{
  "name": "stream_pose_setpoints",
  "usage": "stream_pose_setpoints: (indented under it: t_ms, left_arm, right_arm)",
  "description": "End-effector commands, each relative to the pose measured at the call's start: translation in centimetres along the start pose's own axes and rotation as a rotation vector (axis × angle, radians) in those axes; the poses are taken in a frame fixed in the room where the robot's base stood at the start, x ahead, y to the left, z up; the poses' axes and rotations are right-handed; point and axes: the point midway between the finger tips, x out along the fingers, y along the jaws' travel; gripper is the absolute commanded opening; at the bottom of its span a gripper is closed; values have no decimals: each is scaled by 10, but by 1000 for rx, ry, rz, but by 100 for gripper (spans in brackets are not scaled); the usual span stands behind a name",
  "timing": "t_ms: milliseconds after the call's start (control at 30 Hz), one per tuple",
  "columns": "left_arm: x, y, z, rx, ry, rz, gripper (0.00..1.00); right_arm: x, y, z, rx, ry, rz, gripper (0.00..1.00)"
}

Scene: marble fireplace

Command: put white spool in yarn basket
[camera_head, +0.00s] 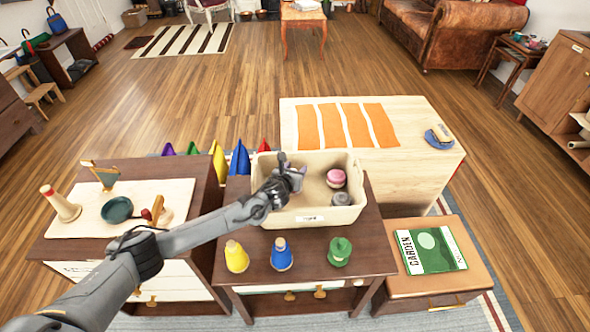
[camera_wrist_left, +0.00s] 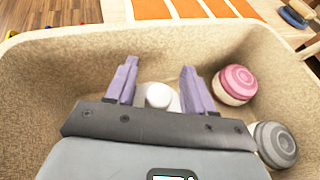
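The yarn basket (camera_head: 338,216) is a cream bin on the dark table in the head view. It fills most of the left wrist view (camera_wrist_left: 60,72). The white spool (camera_wrist_left: 158,96) shows in the left wrist view inside the basket, low between my left fingers, partly hidden by the gripper body. I cannot make it out in the head view. My left gripper (camera_head: 287,172) reaches over the left part of the basket. Its purple fingers (camera_wrist_left: 159,88) are spread, with a gap to the spool visible. My right gripper is not in view.
A green book (camera_head: 431,250) lies on the right stool.

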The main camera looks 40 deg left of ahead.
Motion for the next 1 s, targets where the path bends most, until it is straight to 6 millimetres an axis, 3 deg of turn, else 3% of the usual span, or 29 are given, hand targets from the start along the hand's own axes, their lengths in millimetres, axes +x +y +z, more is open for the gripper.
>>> stream_pose_setpoints:
  t_ms: [200,333,800,1000]
  left_arm:
    - [-2,0,4,-1,0,0,53]
    - [-13,0,5,1,-1,-2,53]
    - [-94,0,5,1,1,-2,53]
    - [-115,0,4,2,0,-1,53]
  right_arm:
    - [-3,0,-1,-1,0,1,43]
    - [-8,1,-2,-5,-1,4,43]
    - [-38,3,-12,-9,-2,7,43]
    - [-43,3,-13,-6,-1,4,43]
